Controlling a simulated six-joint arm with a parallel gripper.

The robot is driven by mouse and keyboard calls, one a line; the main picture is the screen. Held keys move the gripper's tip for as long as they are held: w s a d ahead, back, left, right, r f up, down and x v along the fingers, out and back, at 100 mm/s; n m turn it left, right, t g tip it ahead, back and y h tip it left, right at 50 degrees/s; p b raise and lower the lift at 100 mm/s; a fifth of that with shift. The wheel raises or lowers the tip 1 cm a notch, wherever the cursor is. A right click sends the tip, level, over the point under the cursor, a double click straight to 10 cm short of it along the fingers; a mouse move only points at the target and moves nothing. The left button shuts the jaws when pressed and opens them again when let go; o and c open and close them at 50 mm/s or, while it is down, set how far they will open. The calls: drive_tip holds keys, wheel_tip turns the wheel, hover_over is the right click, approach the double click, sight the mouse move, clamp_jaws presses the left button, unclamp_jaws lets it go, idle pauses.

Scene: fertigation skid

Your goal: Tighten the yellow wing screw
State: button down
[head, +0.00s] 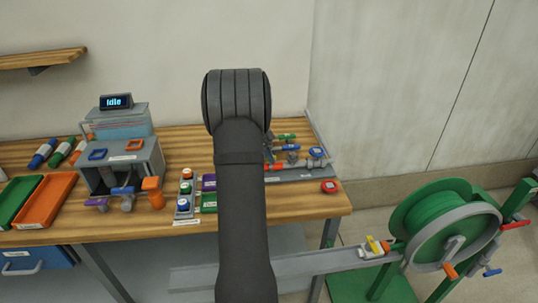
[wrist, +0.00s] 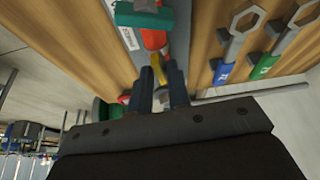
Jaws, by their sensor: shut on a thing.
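In the wrist view, the yellow wing screw (wrist: 157,65) shows as a small yellow piece next to a red-orange body (wrist: 153,40) with a pale label. My gripper (wrist: 160,80) has its two dark fingers on either side of the yellow piece and is shut on it. The finger ends hide part of the screw, so I cannot tell how far it is turned. In the head view, my dark arm hides the gripper and the screw.
Wrenches with blue (wrist: 225,70) and green (wrist: 265,65) handles lie to the right in the wrist view. In the head view, pipework with a blue valve handle (head: 292,147) is right of my arm. A green hose reel (head: 430,212) stands at the right; a display (head: 116,101) reads "Idle".

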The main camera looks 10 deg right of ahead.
drive_tip(key=shift+m, duration=0.6)
drive_tip(key=c, duration=1.4)
unclamp_jaws()
drive_tip(key=v, duration=1.7)
drive_tip(key=shift+w+r, duration=0.25)
drive_tip(key=shift+w, duration=0.15)
drive_tip(key=shift+f, duration=0.1)
drive_tip(key=x, duration=1.7)
drive_tip(key=shift+s+f, duration=0.2)
drive_tip(key=shift+s, duration=0.15)
drive_tip(key=shift+r, duration=0.1)
